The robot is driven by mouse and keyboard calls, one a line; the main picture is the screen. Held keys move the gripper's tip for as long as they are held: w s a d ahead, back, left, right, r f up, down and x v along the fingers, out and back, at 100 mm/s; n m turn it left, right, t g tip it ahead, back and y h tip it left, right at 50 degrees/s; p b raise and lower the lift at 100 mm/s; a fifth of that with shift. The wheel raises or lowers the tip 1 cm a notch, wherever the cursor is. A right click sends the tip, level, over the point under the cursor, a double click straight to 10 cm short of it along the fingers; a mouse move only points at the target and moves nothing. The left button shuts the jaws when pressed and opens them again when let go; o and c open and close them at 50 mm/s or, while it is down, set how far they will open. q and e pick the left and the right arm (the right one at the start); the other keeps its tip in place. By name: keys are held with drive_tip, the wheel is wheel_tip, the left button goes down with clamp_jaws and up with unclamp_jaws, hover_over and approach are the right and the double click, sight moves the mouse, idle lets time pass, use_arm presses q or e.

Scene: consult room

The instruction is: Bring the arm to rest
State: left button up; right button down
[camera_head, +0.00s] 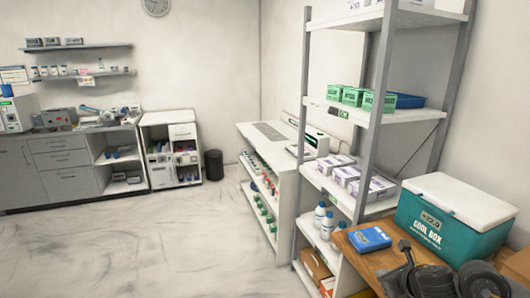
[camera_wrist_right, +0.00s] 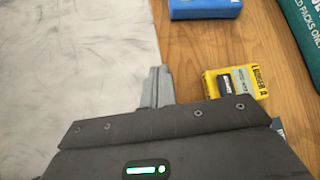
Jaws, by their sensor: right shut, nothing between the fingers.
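My right gripper (camera_head: 405,246) is low at the right of the head view, over the wooden table (camera_head: 358,262). In the right wrist view its two grey fingers (camera_wrist_right: 157,86) are together with nothing between them. They are near the table's left edge, beside a yellow box (camera_wrist_right: 243,84) and apart from it. A blue box (camera_head: 369,239) lies flat on the table beyond the gripper; it also shows at the top of the wrist view (camera_wrist_right: 205,9). My left gripper is not in view.
A teal cool box (camera_head: 428,226) with a white lid stands on the table behind the gripper. A cardboard box (camera_head: 517,266) is at the right edge. Metal shelving (camera_head: 366,120) rises behind the table. The floor (camera_head: 160,240) at left is clear.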

drive_tip(key=s+a+f+m, duration=0.7)
drive_tip(key=s+a+m, duration=0.3)
drive_tip(key=a+m, duration=0.35)
drive_tip(key=s+d+f+m+g+h, duration=0.1)
drive_tip(key=s+f+m+g, duration=0.2)
drive_tip(key=s+m, duration=0.9)
drive_tip(key=s+d+f+m+g, duration=0.1)
drive_tip(key=s+f+m+g, duration=0.25)
drive_tip(key=s+m, duration=0.8)
wheel_tip(320, 180, down, 29)
drive_tip(key=s+g, duration=0.1)
drive_tip(key=s, duration=0.1)
drive_tip(key=s+d+f+g, duration=0.1)
drive_tip(key=s+d+f, duration=0.1)
drive_tip(key=s+f, duration=1.1)
drive_tip(key=s, duration=0.2)
drive_tip(key=shift+s+d+f+m, duration=0.2)
drive_tip(key=shift+s+d+m, duration=0.1)
drive_tip(key=shift+d, duration=0.05)
